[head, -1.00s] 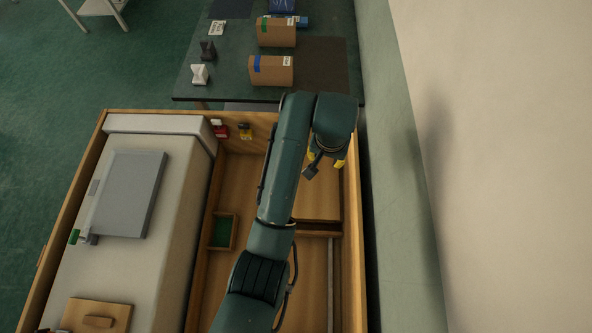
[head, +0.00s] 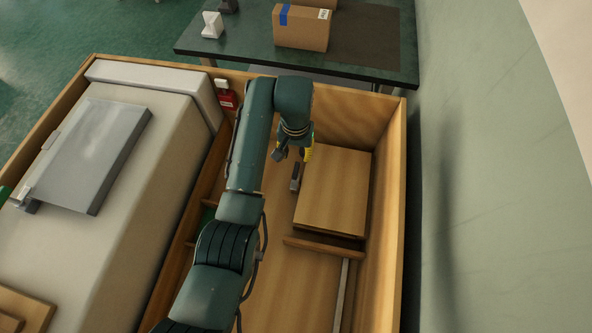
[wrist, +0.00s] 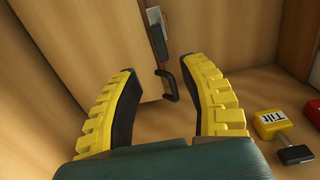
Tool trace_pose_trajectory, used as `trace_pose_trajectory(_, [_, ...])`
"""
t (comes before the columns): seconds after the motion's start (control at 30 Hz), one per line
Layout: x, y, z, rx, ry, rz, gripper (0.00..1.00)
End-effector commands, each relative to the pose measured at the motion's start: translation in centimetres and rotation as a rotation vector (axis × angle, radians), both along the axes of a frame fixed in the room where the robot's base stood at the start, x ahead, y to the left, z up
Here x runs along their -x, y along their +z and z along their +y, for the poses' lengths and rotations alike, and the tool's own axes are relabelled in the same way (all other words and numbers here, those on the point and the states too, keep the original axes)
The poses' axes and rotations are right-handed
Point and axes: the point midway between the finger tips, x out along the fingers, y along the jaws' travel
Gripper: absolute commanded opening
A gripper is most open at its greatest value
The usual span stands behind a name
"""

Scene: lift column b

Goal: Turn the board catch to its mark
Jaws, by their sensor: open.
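A wooden board (head: 335,190) lies in the right part of the wooden bay. A small dark piece (head: 295,177), probably the catch, shows at its left edge. In the wrist view a dark bar (wrist: 157,40) on a pale grey plate (wrist: 153,15) sits beyond the fingertips, at a board edge. In the head view my gripper (head: 307,152) hangs by the board's far left corner. No mark can be made out.
A yellow tagged block (wrist: 272,123) and a red block (wrist: 291,85) lie right of my gripper. Wooden bay walls (head: 388,150) stand close at the back and right. A crossbar (head: 323,250) lies in front of the board. A large pale casing (head: 125,190) fills the left.

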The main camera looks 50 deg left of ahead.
Motion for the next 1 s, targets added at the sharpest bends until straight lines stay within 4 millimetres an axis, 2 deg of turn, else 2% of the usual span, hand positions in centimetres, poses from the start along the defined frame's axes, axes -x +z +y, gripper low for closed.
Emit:
trace_pose_trajectory(0.03, [0.0, -2.0, 0.0, 0.001, 0.000, 0.001, 0.43])
trace_pose_trajectory(0.1, [0.0, -3.7, 0.0, 0.001, -0.001, 0.001, 0.43])
trace_pose_trajectory(0.3, [0.0, -8.2, 0.0, -0.001, -0.001, -0.001, 0.43])
trace_pose_trajectory(0.4, [0.0, -9.7, 0.0, -0.001, -0.001, -0.002, 0.43])
trace_pose_trajectory(0.53, [0.0, -10.6, 0.0, -0.001, -0.001, -0.001, 0.43])
trace_pose_trajectory(0.8, [0.0, -10.6, 0.0, -0.001, -0.001, -0.002, 0.43])
trace_pose_trajectory(0.87, [0.0, -10.6, 0.0, -0.001, -0.001, -0.002, 0.35])
trace_pose_trajectory(1.0, [0.0, -10.6, 0.0, -0.001, -0.001, -0.002, 0.09])
